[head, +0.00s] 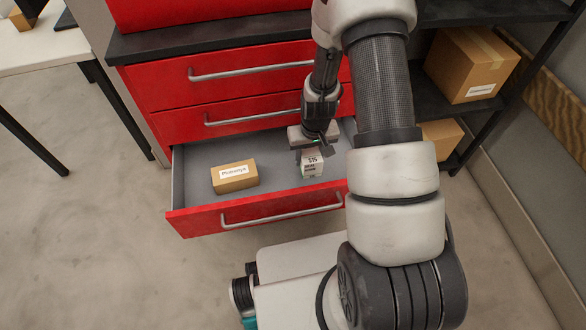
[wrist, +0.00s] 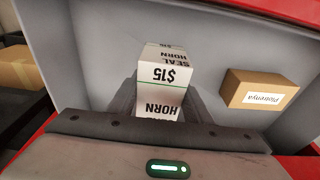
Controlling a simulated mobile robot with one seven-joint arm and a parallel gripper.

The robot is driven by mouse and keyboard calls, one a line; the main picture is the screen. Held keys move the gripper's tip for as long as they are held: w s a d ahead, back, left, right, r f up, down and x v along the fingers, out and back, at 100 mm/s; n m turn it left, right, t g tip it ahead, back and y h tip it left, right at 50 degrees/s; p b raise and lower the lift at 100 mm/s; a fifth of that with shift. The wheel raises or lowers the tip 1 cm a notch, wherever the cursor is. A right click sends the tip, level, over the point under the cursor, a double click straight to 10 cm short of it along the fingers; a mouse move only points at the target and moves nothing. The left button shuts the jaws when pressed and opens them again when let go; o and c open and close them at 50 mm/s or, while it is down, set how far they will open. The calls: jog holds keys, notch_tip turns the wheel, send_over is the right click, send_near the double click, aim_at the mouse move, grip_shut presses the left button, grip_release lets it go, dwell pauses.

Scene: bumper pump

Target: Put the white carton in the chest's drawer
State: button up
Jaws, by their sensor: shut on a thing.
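The white carton (head: 312,163), printed with "$15" and "SEAL HORN", is between the fingers of my gripper (head: 310,146). It also shows in the wrist view (wrist: 165,72), where the dark fingers (wrist: 158,98) close on its sides. The chest's bottom drawer (head: 255,212) is pulled open, and the carton is over or inside its right part. I cannot tell whether the carton touches the grey drawer floor (head: 205,160). The arm hides part of the drawer's right end.
A brown labelled box (head: 235,177) lies in the drawer, left of the carton. The two red drawers (head: 245,72) above are shut. Dark shelves with brown boxes (head: 470,65) stand at the right. A white table (head: 45,45) is at the upper left.

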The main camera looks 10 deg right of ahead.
jog(key=shift+f+b, duration=0.75)
jog(key=shift+f, duration=2.65)
jog(key=shift+f, duration=0.1)
jog(key=shift+f, duration=0.15)
jog(key=o, duration=1.3)
